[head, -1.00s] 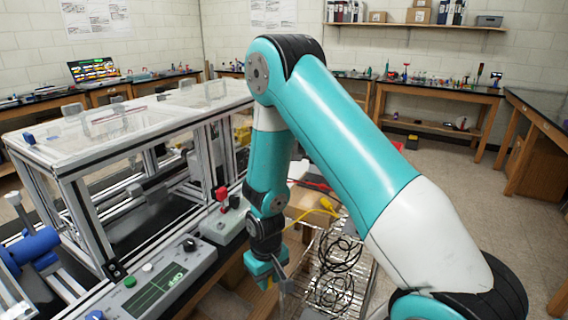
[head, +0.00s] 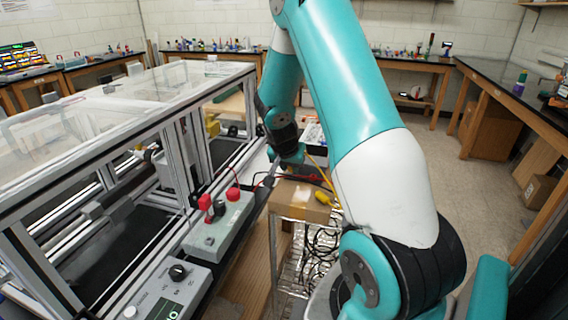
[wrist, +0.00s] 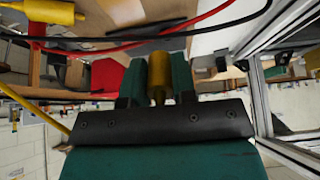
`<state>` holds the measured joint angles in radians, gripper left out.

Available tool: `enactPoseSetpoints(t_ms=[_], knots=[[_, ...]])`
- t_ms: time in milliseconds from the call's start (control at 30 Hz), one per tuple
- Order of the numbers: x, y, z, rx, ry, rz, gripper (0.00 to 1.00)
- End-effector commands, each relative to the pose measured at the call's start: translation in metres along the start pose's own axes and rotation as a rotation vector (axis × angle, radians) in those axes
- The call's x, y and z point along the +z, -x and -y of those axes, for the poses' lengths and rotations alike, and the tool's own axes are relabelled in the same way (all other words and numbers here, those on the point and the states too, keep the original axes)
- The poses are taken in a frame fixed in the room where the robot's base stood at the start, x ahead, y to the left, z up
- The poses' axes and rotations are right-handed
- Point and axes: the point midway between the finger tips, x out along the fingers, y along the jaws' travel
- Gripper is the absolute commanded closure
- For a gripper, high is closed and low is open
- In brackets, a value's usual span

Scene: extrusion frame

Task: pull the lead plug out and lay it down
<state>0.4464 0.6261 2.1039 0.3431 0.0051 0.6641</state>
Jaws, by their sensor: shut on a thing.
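My gripper (wrist: 159,84) is shut on a yellow cylindrical plug (wrist: 158,66), which sits between the two green fingers in the wrist view.
Red (wrist: 200,18) and black (wrist: 120,49) leads cross the wrist view just beyond the fingers. The cardboard box (head: 297,205) stands on a wire rack with coiled black cables (head: 318,250). The aluminium extrusion frame (head: 190,112) stands close on the left.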

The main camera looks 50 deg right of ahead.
Motion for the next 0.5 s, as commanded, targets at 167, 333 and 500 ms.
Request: enactPoseSetpoints(t_ms=[167,333,500], knots=[[0.006,-0.01,0.0,-0.001,0.002,0.001,1.0],[0.014,-0.023,0.001,-0.001,0.004,0.001,1.0],[0.023,-0.039,0.001,-0.001,0.005,0.002,1.0]])
